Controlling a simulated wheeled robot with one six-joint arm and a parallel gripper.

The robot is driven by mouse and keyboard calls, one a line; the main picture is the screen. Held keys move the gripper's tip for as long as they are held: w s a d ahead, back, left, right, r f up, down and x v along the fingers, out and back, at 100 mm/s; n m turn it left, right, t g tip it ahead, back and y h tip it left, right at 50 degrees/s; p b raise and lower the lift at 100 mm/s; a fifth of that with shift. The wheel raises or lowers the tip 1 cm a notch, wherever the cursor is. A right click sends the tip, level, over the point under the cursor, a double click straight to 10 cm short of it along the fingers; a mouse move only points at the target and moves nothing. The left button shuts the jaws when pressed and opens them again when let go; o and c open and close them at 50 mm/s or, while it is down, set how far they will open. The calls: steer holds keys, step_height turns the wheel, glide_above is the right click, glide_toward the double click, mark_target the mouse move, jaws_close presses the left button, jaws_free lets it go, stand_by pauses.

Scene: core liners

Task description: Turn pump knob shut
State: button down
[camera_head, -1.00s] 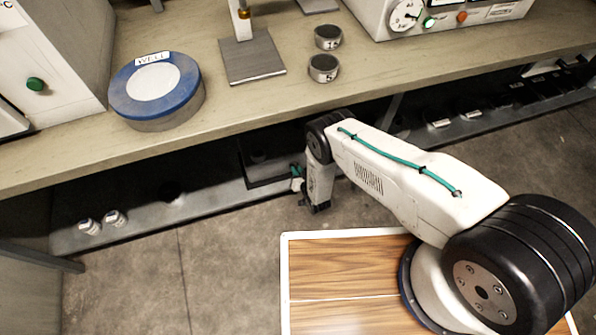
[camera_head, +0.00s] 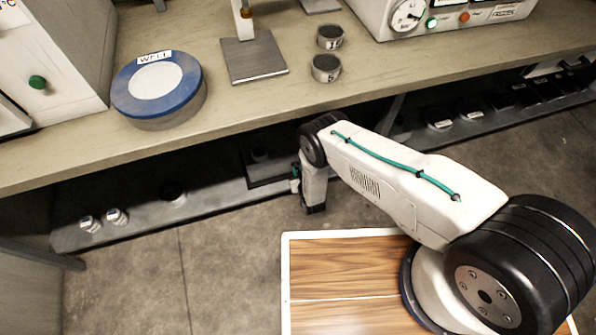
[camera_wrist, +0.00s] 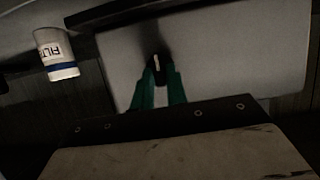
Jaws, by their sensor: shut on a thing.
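In the wrist view, a small dark knob (camera_wrist: 155,62) with a white line mark sits on the face of a pale grey box (camera_wrist: 235,60), apparently the pump. The white line runs nearly straight up and down in the picture. The green fingers of my gripper (camera_wrist: 160,76) are closed around the knob, one on each side. In the head view, my arm reaches down under the front edge of the bench. The knob cannot be made out there, and the fingers are mostly hidden.
A white cup with a blue band and a partly readable label (camera_wrist: 56,55) stands left of the box in the wrist view. The bench (camera_head: 235,105) overhangs a dark lower shelf (camera_head: 140,228) holding small jars (camera_head: 116,217). Open floor (camera_head: 225,265) lies in front.

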steer(key=c, duration=1.4)
jaws_free()
steer(key=v, duration=0.7)
steer(key=shift+s+r, duration=0.15)
steer(key=shift+s, duration=0.2)
steer(key=shift+s, duration=0.1)
